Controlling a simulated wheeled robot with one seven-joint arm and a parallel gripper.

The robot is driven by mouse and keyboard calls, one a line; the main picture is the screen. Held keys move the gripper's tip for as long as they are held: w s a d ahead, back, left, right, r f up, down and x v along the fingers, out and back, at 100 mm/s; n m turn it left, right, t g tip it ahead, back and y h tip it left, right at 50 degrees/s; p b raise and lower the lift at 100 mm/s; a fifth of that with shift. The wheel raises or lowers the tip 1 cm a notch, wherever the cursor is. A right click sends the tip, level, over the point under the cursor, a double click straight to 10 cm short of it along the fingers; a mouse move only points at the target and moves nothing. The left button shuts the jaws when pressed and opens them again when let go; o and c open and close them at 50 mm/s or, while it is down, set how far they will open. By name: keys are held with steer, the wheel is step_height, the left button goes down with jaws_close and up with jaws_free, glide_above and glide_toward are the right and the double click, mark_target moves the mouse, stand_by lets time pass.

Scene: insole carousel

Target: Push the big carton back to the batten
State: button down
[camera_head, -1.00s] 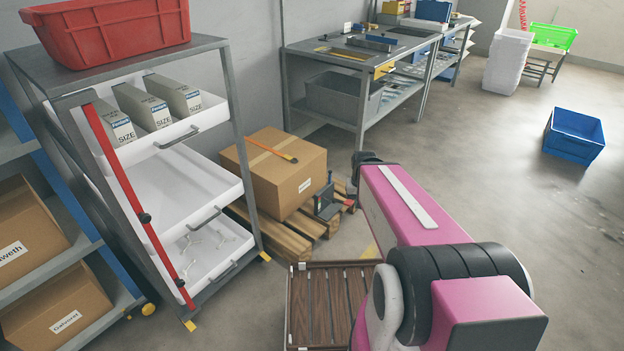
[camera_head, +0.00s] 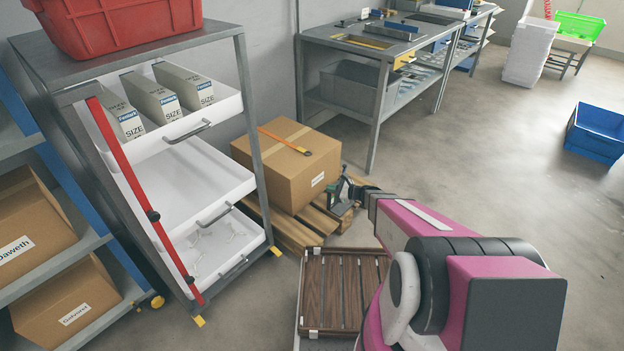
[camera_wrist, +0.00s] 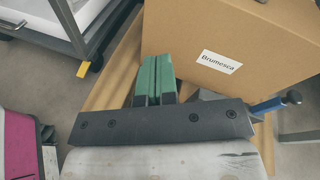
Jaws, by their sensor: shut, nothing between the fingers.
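The big carton (camera_head: 290,182) is brown, closed and taped. It sits on a low wooden pallet (camera_head: 290,232) beside the wheeled rack. In the wrist view the carton (camera_wrist: 245,30) fills the upper right, its white label facing me. My gripper (camera_head: 334,190) is low by the carton's right side. The wrist view shows its green fingers (camera_wrist: 157,65) shut together and empty. Their tips are close to the carton's lower corner; I cannot tell whether they touch. I cannot make out the batten; the carton hides the far part of the pallet.
An orange strip-like tool (camera_head: 285,141) lies on the carton. A rack (camera_head: 255,130) with white trays and a red bin (camera_head: 115,22) stands left. A workbench (camera_head: 372,48) stands behind. A blue-ended rod (camera_wrist: 275,103) shows beside the gripper. Open floor lies right, before a blue crate (camera_head: 597,134).

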steer(key=w+d+f+m+t, duration=0.2)
steer(key=w+f+m+t, duration=0.25)
steer(key=m, duration=0.25)
glide_toward(308, 175)
steer(key=x, duration=0.7)
steer(key=shift+w+a+f, duration=0.15)
steer(key=shift+w+a, duration=0.05)
steer(key=x, duration=0.5)
steer(key=shift+w+a, duration=0.15)
steer(key=shift+w, duration=0.1)
steer(key=shift+s, duration=0.1)
